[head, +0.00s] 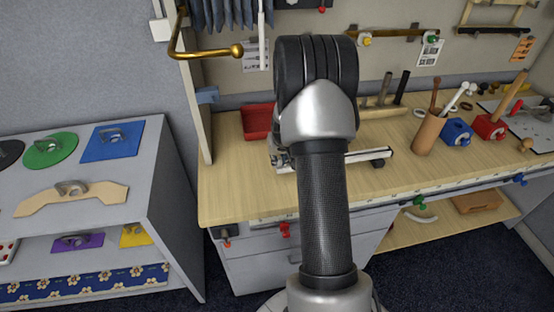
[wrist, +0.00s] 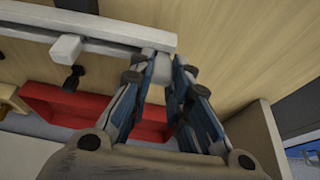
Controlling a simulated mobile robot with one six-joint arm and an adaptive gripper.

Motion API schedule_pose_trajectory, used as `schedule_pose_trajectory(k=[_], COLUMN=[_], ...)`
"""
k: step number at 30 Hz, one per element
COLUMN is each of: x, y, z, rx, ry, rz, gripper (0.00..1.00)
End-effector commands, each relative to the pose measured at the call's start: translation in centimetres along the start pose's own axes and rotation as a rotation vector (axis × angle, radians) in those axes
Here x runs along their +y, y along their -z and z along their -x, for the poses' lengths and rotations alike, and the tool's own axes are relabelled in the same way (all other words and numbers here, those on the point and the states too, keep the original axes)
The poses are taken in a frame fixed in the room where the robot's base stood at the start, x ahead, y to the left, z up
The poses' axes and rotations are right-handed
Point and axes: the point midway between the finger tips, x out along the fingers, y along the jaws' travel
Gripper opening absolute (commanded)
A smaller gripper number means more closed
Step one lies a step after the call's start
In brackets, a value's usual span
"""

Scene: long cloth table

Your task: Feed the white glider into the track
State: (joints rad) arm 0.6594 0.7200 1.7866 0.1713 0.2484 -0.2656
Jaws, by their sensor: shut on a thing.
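The white track (wrist: 115,43) runs across the top of the wrist view and ends close to my fingertips. In the head view its right part (head: 355,157) lies over the wooden table, with a dark block at its end. My gripper (wrist: 163,70) is shut on the white glider (wrist: 162,64), a small pale block between the blue-lined fingers. The glider is beside the track's end; I cannot tell whether it touches or has entered it. In the head view my arm hides the glider and most of the gripper.
A red tray (wrist: 95,112) lies near the fingers; it also shows in the head view (head: 256,122). A white block (wrist: 65,48) with a dark knob sits at the track. A wooden side panel (head: 196,90) stands left. A brown cup (head: 426,136) holds tools at right.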

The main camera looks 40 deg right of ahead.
Motion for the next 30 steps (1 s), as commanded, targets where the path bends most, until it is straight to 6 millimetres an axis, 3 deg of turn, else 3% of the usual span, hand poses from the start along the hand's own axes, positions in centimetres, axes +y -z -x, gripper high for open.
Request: schedule_pose_trajectory(k=[30], x=[2.6], y=[0.0], z=[0.0], rx=[0.0], ry=[0.0], rz=[0.0], gripper=[0.0])
